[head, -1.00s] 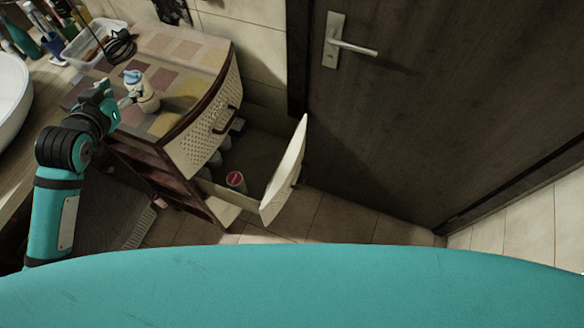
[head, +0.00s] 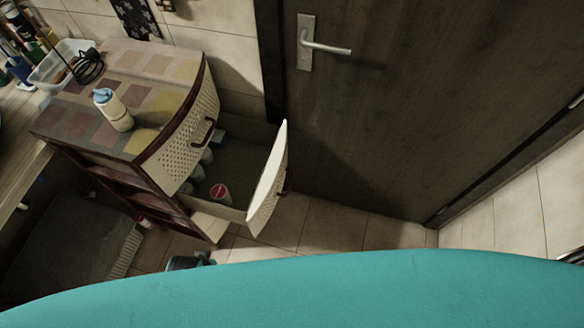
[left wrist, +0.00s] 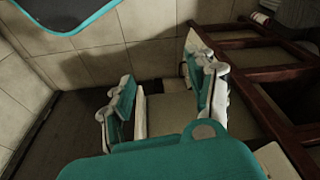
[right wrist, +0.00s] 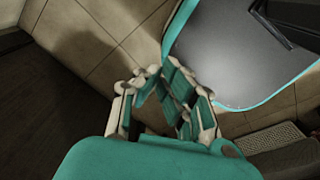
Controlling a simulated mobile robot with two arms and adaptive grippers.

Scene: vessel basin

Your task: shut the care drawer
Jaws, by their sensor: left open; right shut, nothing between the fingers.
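In the head view the care drawer (head: 265,185) stands pulled out of the cabinet (head: 150,155), its pale curved front well away from the body. Inside lie a jar with a red lid (head: 220,193) and several pale containers. My left gripper (left wrist: 165,105) is open in the left wrist view. A pale panel with a white edge (left wrist: 166,115), probably part of the drawer, shows between its fingers; I cannot tell whether they touch it. My right gripper (right wrist: 165,95) is shut and empty above the floor. Neither gripper's fingertips show clearly in the head view.
A bottle with a blue cap (head: 113,110) and a clear bin (head: 62,65) stand on the cabinet. A dark door (head: 400,110) with a handle is close behind the drawer. Tiled floor (head: 330,222) lies to the drawer's right. My teal body hides the bottom.

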